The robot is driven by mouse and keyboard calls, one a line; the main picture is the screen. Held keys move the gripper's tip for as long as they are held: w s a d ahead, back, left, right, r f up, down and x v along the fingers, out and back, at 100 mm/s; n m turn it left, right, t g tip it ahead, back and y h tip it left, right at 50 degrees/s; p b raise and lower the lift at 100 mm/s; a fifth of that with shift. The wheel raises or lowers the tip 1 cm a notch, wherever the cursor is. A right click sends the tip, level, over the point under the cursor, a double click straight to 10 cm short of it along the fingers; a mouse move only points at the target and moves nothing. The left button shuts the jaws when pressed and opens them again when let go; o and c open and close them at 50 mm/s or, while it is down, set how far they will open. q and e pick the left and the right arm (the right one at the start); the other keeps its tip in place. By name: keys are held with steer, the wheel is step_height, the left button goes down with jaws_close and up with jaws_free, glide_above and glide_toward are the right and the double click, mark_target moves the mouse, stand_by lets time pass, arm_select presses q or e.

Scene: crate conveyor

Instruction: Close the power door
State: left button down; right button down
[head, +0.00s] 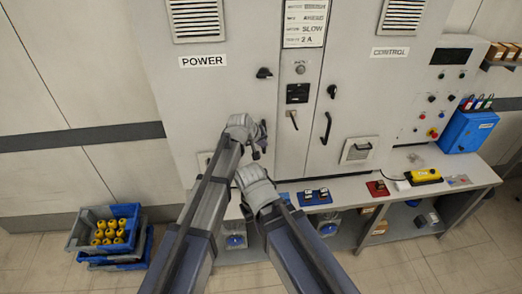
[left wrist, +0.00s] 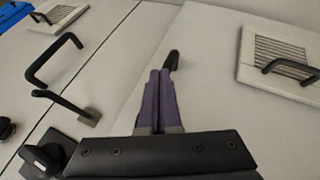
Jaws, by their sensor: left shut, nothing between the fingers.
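The power door (head: 225,90) is the pale grey panel under the POWER label, left of the narrow centre panel. It looks flush or nearly flush; I cannot tell whether a small gap is left. A dark knob (head: 264,73) sits near its right edge. My left gripper (head: 262,138) is in front of the door's lower right part. In the left wrist view its fingers (left wrist: 160,100) are together and empty, close over the pale panel; contact cannot be told. My right arm's wrist ends just below, and its gripper is hidden.
The control door (head: 365,95) is to the right, with a long black handle (head: 326,128). A bench (head: 470,178) below holds a yellow device (head: 425,175) and small trays. A blue box (head: 467,130) is at the right. Crates (head: 80,235) with yellow items stand on the floor at left.

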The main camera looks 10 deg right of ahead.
arm_select(q)
steer(key=shift+w+d+r, duration=0.1)
steer(key=shift+w+d, duration=0.05)
steer(key=shift+w, duration=0.4)
steer(key=shift+w+d, duration=0.1)
steer(key=shift+w, duration=0.45)
steer(key=shift+w, duration=0.15)
steer(key=shift+a, duration=0.1)
steer(key=s+a+r+p, duration=0.1)
steer(key=s+r+p, duration=0.7)
steer(key=s, duration=0.2)
steer(key=shift+a, duration=0.2)
